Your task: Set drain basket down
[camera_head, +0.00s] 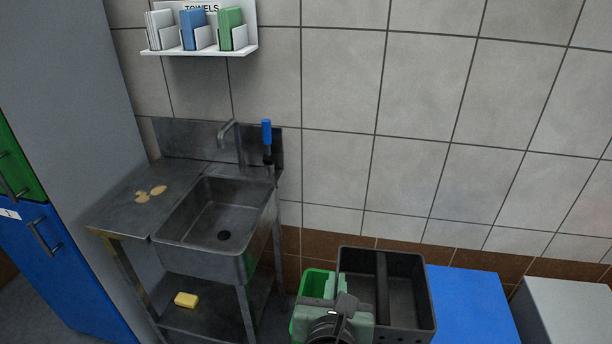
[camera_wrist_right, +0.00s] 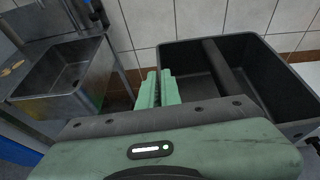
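I cannot make out a drain basket in either view. The steel sink (camera_head: 216,205) has a dark round drain hole (camera_head: 224,235) in its floor. My right gripper (camera_head: 332,284) is at the lower middle, at the left side of the black caddy (camera_head: 425,300) and over a bright green container (camera_head: 302,315). In the right wrist view its fingers (camera_wrist_right: 159,88) stand close together with a narrow gap. Nothing shows between them, but the space below the tips is hidden. My left gripper is not in view.
A yellow sponge (camera_head: 186,299) lies on the lower shelf. A blue surface (camera_head: 470,300) and a grey box (camera_head: 565,312) stand right.

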